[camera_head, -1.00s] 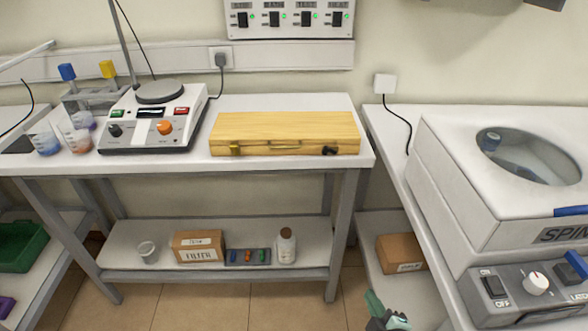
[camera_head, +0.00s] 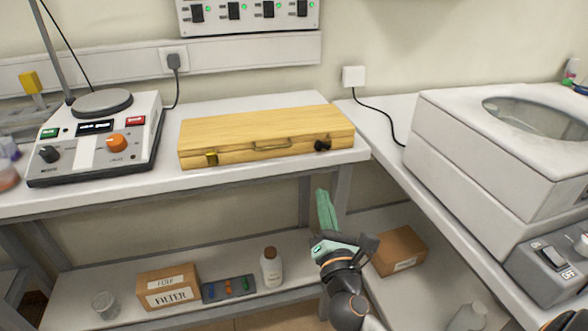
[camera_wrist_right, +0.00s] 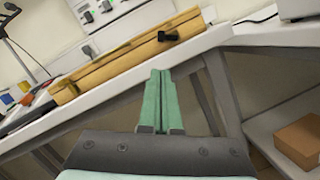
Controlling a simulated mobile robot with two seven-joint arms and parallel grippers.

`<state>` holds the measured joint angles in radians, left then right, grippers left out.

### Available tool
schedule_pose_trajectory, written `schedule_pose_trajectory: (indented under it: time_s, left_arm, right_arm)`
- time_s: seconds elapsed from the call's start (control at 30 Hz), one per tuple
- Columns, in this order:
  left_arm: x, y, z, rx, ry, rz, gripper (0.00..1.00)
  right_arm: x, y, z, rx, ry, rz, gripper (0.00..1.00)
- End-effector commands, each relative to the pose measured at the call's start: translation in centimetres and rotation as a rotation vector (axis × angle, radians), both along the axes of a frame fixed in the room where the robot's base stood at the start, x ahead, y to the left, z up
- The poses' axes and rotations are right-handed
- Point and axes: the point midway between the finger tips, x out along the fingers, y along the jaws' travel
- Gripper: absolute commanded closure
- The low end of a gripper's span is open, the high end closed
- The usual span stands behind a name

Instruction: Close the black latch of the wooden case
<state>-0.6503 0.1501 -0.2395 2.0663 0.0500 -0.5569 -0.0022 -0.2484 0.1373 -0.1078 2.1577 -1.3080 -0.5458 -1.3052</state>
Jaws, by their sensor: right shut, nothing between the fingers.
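The wooden case (camera_head: 255,125) lies with its lid down on the white table, near the front edge. Its black latch (camera_head: 322,145) is at the right of the front face and a yellow latch (camera_head: 212,158) at the left. In the right wrist view the case (camera_wrist_right: 125,60) is beyond the fingers and the black latch (camera_wrist_right: 168,37) sticks out from its front. My right gripper (camera_head: 322,195) is shut and empty, below and in front of the table edge near the black latch, apart from it; its green fingers (camera_wrist_right: 161,75) are together. My left gripper is not in view.
A hotplate device (camera_head: 97,135) stands left of the case. A white spinning machine (camera_head: 510,130) stands on the right table. The lower shelf holds a filter box (camera_head: 168,286) and a bottle (camera_head: 271,267). The table front (camera_head: 100,200) is an edge near my gripper.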

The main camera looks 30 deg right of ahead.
Motion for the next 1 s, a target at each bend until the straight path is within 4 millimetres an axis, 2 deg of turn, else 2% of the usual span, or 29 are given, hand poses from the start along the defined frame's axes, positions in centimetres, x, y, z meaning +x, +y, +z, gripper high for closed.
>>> schedule_pose_trajectory:
  time_s: [0.53,1.0]
  left_arm:
    - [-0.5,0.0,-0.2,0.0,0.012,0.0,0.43]
    - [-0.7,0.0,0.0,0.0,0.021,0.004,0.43]
  right_arm:
    - [0.5,-0.3,0.5,-0.031,-0.005,-0.011,1.0]
    - [7.2,-3.0,2.1,-0.03,-0.006,-0.011,1.0]
